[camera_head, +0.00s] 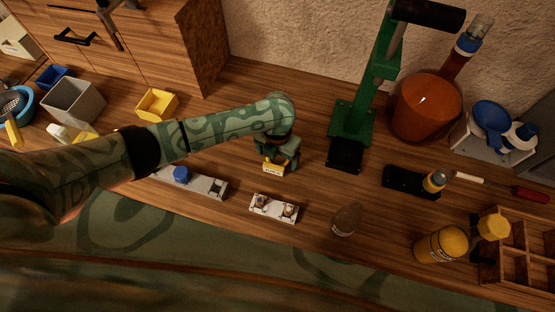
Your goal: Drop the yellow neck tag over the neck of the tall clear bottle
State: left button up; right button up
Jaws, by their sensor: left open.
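My left gripper (279,158) hangs over the middle of the table at the end of the green patterned arm. It is open. A small yellow piece (274,168) with dark marks shows at its fingertips. It may be the neck tag; I cannot tell whether it lies between the fingers or below them. A clear bottle (346,220), seen steeply from above, stands to the right and nearer the front edge, apart from the gripper. Its neck is hard to make out, and no yellow shows around it. My right gripper is not in view.
A small white holder (274,208) lies in front of the gripper, and a long grey rack (205,185) to its left. A green press (352,125) stands behind right. An amber jar (441,244) and a wooden crate (515,250) are at right. A yellow bin (156,105) is back left.

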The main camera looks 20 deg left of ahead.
pick_arm(q)
jog(key=shift+r, duration=0.1)
jog(key=c, duration=1.1)
jog(key=shift+r, duration=0.1)
jog(key=shift+r, duration=0.3)
notch_tip(320, 180, up, 3)
jog(key=shift+f+p, duration=0.15)
jog(key=shift+p, duration=0.6)
jog(key=s+d+r+p, duration=0.1)
jog(key=r, duration=0.1)
jog(key=s+r+p, duration=0.1)
jog(key=s+r, duration=0.1)
jog(key=s+d+r+p, duration=0.1)
jog(key=r, duration=0.1)
jog(key=shift+s+d+r, duration=0.15)
jog(key=shift+s+d, duration=0.05)
jog(key=shift+d, duration=0.1)
jog(key=s+d+r, duration=0.1)
jog(key=s, duration=0.1)
jog(key=s+d+r+p, duration=0.1)
jog(key=s+d, duration=0.1)
jog(key=s, duration=0.1)
jog(key=s+d+r+p, duration=0.1)
jog(key=s, duration=0.1)
jog(key=shift+s+d+r, duration=0.1)
jog(key=shift+s+d, duration=0.15)
jog(key=shift+s, duration=0.15)
